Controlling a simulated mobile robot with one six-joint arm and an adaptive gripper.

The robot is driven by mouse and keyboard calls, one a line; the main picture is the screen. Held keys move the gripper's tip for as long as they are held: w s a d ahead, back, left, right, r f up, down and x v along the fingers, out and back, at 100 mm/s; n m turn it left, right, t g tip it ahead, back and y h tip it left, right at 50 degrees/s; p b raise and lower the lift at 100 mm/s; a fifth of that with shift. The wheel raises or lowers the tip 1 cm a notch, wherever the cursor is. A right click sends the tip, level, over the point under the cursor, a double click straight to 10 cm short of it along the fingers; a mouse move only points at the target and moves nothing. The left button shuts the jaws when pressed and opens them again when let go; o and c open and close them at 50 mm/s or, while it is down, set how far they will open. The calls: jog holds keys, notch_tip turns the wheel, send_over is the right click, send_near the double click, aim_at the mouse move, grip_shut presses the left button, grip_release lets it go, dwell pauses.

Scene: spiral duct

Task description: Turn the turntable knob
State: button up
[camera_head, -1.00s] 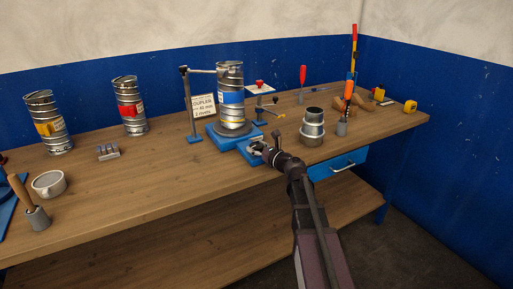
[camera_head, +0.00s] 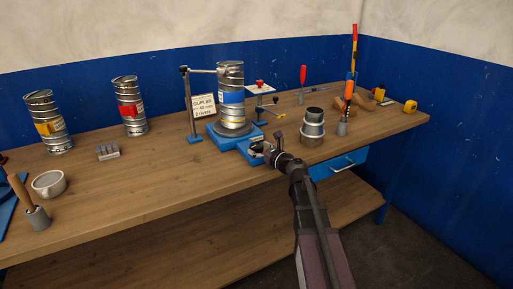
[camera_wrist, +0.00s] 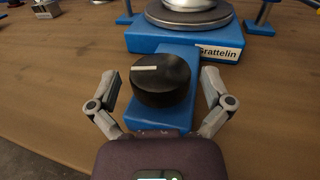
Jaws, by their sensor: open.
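The turntable knob (camera_wrist: 162,82) is a round black knob with a white pointer line on top. In the wrist view the line points left. The knob sits on a blue block in front of the turntable (camera_wrist: 190,14), whose blue base bears a "Grattelin" label. My gripper (camera_wrist: 160,84) is open, with one finger on each side of the knob; a gap shows on both sides. In the head view my gripper (camera_head: 262,149) is at the front of the turntable base (camera_head: 232,136) and mostly hides the knob. A duct with a blue band (camera_head: 231,96) stands upright on the turntable.
A metal coupler (camera_head: 313,126) stands on the bench close to the right of my gripper. A post with an arm (camera_head: 190,105) reaches to the duct top. Two ducts, a cup (camera_head: 48,184) and a small metal block stand to the left. The bench front is clear.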

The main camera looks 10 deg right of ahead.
jog(key=v, duration=1.1)
dwell(0.4)
